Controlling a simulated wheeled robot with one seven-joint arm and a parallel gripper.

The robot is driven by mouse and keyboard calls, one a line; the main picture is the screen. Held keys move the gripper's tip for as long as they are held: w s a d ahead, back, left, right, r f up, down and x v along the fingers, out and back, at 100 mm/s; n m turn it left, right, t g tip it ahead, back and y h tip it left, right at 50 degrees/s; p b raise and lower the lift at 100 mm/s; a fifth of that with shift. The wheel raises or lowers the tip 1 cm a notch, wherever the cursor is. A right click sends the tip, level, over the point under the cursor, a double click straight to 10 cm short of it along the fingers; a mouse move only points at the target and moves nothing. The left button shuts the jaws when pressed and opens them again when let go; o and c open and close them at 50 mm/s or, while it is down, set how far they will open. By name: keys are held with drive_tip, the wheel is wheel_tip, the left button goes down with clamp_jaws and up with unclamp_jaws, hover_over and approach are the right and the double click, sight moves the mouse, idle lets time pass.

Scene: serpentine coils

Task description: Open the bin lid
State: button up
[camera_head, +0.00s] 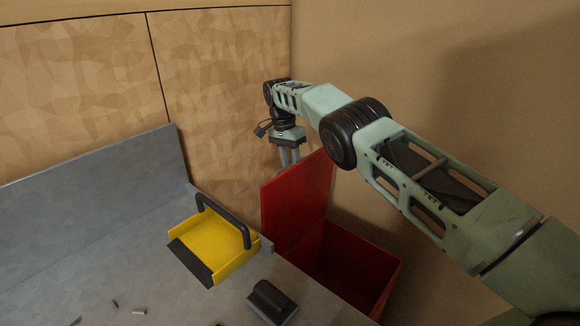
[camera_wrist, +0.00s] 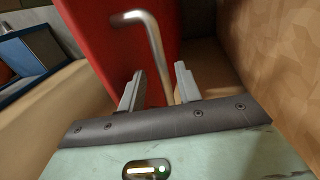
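The red bin (camera_head: 352,262) stands at the right end of the grey counter, and its inside shows in the head view. Its red lid (camera_head: 297,203) stands steeply raised at the bin's far left side. My gripper (camera_head: 289,156) points down behind the lid's upper edge, its fingertips partly hidden. In the wrist view, my gripper (camera_wrist: 160,69) has its two grey fingers apart. A bent metal handle (camera_wrist: 152,45) on the red lid (camera_wrist: 100,45) runs down between them in the picture. I cannot tell whether either finger touches it.
A yellow dustpan (camera_head: 213,245) with a black handle and a dark block-shaped tool (camera_head: 272,301) lie on the grey counter (camera_head: 160,262) beside the bin. Several small bits of debris lie at the counter's front. Walls stand close behind and to the right.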

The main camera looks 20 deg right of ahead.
drive_tip(key=s+d+p+v, duration=0.1)
drive_tip(key=p+v, duration=0.2)
drive_tip(key=v, duration=0.4)
drive_tip(key=shift+s+r, duration=0.15)
drive_tip(key=shift+r, duration=0.45)
drive_tip(key=shift+a, duration=0.15)
